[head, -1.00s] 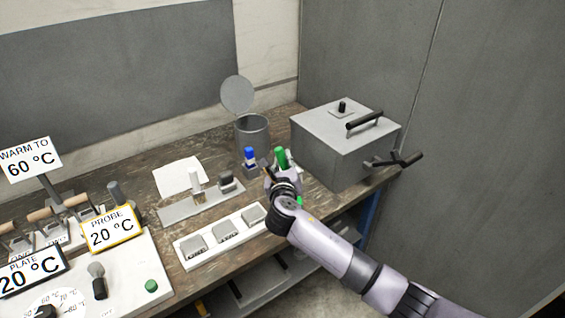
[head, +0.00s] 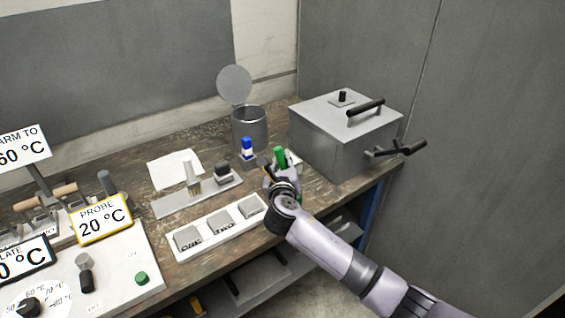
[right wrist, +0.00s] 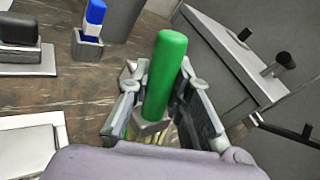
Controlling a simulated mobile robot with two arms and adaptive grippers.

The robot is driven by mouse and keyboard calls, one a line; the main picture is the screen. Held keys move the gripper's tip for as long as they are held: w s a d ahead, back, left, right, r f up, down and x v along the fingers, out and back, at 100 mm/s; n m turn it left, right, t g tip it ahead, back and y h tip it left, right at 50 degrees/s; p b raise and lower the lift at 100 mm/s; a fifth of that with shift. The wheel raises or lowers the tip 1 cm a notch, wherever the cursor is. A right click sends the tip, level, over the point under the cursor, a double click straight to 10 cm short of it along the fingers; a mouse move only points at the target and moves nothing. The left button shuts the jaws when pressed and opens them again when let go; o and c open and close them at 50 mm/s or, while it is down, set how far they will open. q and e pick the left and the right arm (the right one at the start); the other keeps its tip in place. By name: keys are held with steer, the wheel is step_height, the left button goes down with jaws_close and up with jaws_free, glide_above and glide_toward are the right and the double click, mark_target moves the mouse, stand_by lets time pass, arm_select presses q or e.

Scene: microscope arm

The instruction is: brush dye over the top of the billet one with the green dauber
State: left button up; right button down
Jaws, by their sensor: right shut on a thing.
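The green dauber (head: 280,155) stands near the grey box, and its green handle fills the middle of the right wrist view (right wrist: 165,75). My right gripper (head: 281,174) has its fingers on both sides of the dauber and is shut on it. A grey block (right wrist: 150,127) shows at the dauber's lower end; I cannot tell whether the dauber is clear of it. Billet one (head: 188,237) is the leftmost grey block in the white tray (head: 219,234), with its label on the front. My left gripper is not in view.
A blue dauber (head: 247,147) stands in its holder left of my gripper. A brush stand (head: 165,207), paper (head: 170,170) and open canister (head: 249,130) lie beyond the tray. The grey handled box (head: 340,140) is close on the right. The control panel (head: 120,270) is at left.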

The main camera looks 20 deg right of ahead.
steer(key=shift+f, duration=0.6)
stand_by(1.0)
step_height(320, 180, up, 7)
steer(key=p, duration=0.8)
steer(key=shift+r, duration=0.15)
stand_by(0.6)
